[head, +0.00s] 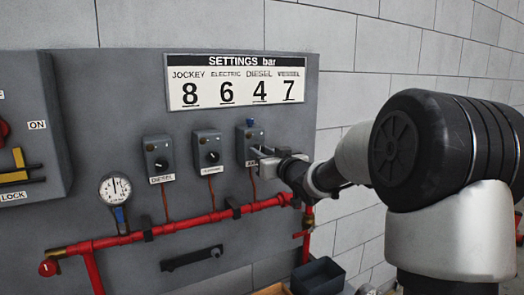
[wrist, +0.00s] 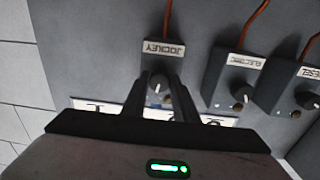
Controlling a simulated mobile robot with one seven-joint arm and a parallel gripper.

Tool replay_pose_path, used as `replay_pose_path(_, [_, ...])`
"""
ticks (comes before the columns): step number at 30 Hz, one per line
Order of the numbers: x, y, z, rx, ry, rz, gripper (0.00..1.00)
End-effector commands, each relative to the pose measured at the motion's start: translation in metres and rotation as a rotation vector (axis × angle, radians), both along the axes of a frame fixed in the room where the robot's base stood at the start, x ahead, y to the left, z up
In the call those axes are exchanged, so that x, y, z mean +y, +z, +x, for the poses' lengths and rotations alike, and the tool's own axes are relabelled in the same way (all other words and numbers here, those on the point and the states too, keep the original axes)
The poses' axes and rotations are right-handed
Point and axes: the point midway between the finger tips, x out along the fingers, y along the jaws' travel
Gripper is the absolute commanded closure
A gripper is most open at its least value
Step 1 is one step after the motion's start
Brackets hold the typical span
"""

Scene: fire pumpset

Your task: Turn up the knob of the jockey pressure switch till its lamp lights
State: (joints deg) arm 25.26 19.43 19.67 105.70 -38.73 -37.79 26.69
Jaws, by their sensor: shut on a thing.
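The jockey pressure switch (head: 246,134) is the rightmost of three grey boxes on the panel in the head view. In the wrist view it appears upside down, with its JOCKEY label (wrist: 164,48). My gripper (head: 262,157) is at the front of this box, its fingers closed on either side of the dark round knob (wrist: 156,83). The fingers partly cover the knob, so its pointer is hard to read. A small spot below the knob in the wrist view may be the lamp (wrist: 168,99); I see no clear glow there.
The electric switch (head: 207,151) and diesel switch (head: 158,156) stand to the left. A settings board (head: 240,61) above reads jockey 8, electric 6, diesel 4, vessel 7. A red pipe (head: 185,222) and gauge (head: 115,188) are below. The blank wall lies right of the panel.

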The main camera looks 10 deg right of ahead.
Motion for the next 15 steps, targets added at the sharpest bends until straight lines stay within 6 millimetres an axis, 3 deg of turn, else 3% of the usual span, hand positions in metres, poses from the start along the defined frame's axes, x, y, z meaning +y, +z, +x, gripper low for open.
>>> replay_pose_path(5, [-0.0004,-0.0007,0.0,-0.001,-0.001,-0.002,0.96])
replay_pose_path(6, [-0.0005,-0.0008,0.0,-0.001,-0.001,-0.002,0.67])
replay_pose_path(8, [-0.0005,-0.0007,0.0,-0.001,-0.001,-0.003,0.57])
replay_pose_path(15, [-0.0004,-0.0004,0.0,-0.002,-0.001,-0.003,0.55])
